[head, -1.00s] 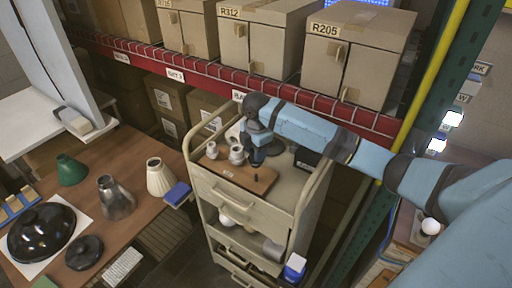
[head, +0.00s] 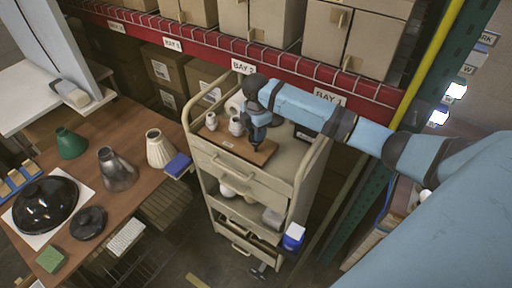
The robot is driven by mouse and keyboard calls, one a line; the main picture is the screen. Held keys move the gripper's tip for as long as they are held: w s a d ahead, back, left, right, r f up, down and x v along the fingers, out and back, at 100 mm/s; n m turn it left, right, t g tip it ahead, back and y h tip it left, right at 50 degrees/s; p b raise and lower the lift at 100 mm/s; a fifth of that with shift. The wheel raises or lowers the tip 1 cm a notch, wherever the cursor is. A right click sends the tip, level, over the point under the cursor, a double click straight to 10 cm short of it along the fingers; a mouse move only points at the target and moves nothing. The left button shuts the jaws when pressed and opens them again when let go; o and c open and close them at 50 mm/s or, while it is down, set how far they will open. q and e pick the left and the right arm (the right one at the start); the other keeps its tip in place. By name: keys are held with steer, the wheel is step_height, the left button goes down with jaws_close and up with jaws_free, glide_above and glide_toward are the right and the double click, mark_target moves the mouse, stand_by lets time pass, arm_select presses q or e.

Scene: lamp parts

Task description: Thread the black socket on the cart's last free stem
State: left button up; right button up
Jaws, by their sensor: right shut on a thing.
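The cart (head: 284,178) is beige metal, with a brown wooden board (head: 228,143) on its top. Two white sockets stand on the board's left part, one nearer (head: 236,126) and one farther left (head: 211,120). My right gripper (head: 256,135) points down over the board's right part, shut on a dark thing that I take for the black socket. A small dark upright piece (head: 254,148) shows just below the fingers at the board; I cannot tell whether it is the stem or the socket's lower end. My left gripper is out of view.
A black box (head: 305,132) lies on the cart top behind the board. The brown table (head: 133,195) at left holds lamp shades and a black dome (head: 45,204). A red shelf beam (head: 285,80) with boxes above runs close behind my right arm.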

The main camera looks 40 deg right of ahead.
steer(key=shift+f, duration=1.2)
stand_by(1.5)
steer(key=shift+o, duration=1.2)
steer(key=c, duration=0.3)
steer(key=shift+s+a+f, duration=0.1)
steer(key=shift+s+f, duration=0.1)
steer(key=shift+f, duration=0.05)
